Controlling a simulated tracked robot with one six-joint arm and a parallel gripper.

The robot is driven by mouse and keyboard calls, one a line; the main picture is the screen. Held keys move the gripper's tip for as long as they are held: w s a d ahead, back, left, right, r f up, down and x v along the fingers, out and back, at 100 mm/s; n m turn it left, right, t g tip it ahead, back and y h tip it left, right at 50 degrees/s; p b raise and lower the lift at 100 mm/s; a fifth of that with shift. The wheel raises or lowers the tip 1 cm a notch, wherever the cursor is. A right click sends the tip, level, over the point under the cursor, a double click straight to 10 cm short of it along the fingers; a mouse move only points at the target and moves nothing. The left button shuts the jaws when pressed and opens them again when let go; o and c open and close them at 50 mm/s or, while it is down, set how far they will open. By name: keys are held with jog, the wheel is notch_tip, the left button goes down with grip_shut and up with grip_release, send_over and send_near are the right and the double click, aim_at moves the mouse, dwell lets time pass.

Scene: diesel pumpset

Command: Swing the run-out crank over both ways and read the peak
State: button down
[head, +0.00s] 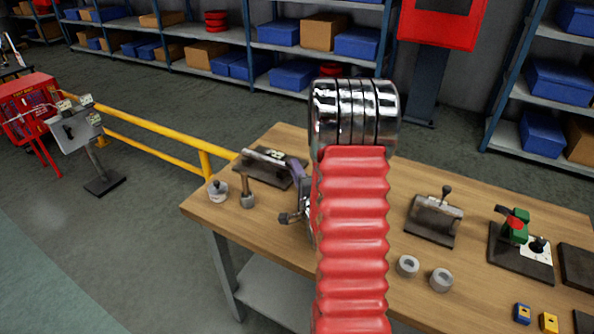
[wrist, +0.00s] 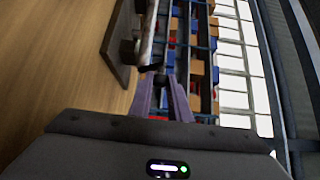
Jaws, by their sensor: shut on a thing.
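My gripper shows as purple fingers (wrist: 163,80) in the wrist view, closed together at a small dark handle (wrist: 151,68), which looks like the run-out crank's grip. The handle stands by a dark plate-like fixture (wrist: 119,45) at the wooden bench top. In the head view my gripper (head: 301,188) is partly hidden behind my red arm, at the right end of a dark fixture (head: 262,172) with a pale bar on top. The crank's angle and any dial reading cannot be made out.
The wooden bench (head: 225,215) also carries a dark block with a knob (head: 434,219), two grey rings (head: 408,265), a green and red device (head: 514,229) and a small lidded pot (head: 217,191). A yellow rail (head: 150,145) runs behind left. Shelves line the back.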

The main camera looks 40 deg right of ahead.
jog(key=c, duration=1.7)
grip_release()
jog(key=shift+f, duration=0.1)
jog(key=shift+o, duration=0.2)
